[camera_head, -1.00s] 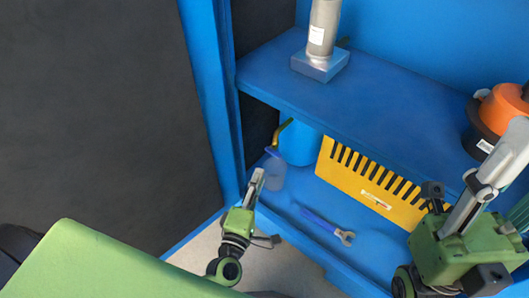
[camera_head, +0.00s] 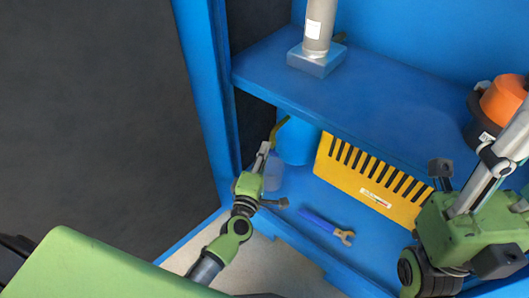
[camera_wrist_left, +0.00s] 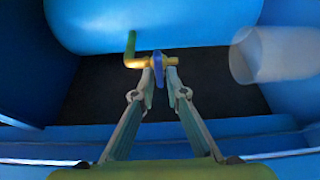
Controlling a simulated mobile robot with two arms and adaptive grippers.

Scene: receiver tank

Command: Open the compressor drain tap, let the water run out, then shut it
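The brass drain pipe (camera_head: 279,128) comes out below the blue tank (camera_head: 299,142), under the shelf. The left wrist view shows the brass tap (camera_wrist_left: 136,62) with a blue-purple handle (camera_wrist_left: 158,70) standing across it. My left gripper (camera_head: 263,150) reaches to the tap from below in the head view. In the left wrist view my left gripper (camera_wrist_left: 161,72) has its fingertips close together, one on each side of the handle. A translucent container (camera_head: 272,176) stands beside the tap and also shows in the left wrist view (camera_wrist_left: 277,55). I cannot make out any water. My right gripper (camera_head: 490,165) is at the right edge, its fingertips unclear.
A blue shelf (camera_head: 385,105) overhangs the tank and carries a metal column (camera_head: 319,35) and an orange-and-black part (camera_head: 502,100). A yellow slotted guard (camera_head: 365,180) stands behind a blue-handled wrench (camera_head: 327,227) on the cabinet floor. A dark panel fills the left.

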